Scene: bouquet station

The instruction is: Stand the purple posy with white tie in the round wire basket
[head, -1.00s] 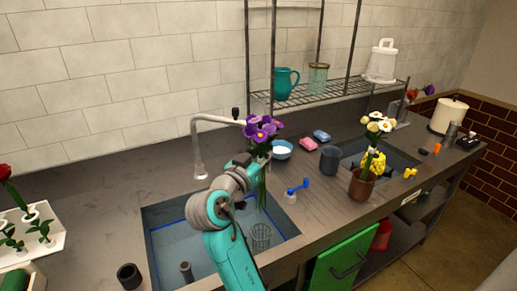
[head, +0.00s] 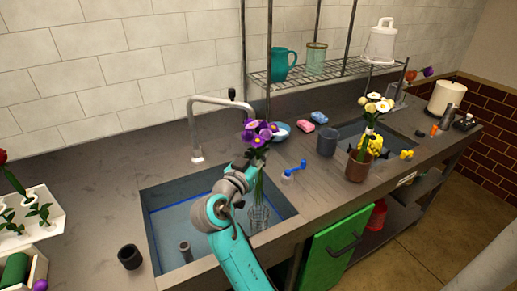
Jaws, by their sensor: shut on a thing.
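The purple posy (head: 257,133) has purple blooms with pale centres and long green stems, and it is held roughly upright. My gripper (head: 257,163) is shut on its stems just below the blooms. The white tie is hard to make out at the gripper. The round wire basket (head: 258,220) stands in the right part of the sink, directly below the posy in the picture. The stems reach down to about the basket's rim; I cannot tell whether their ends are inside it.
The sink (head: 165,235) has a blue inner wall and a faucet (head: 196,140) behind it. A blue-handled tool (head: 293,170), a dark cup (head: 327,143) and a brown pot with white flowers (head: 357,167) stand to the right. A black cup (head: 130,256) stands at front left.

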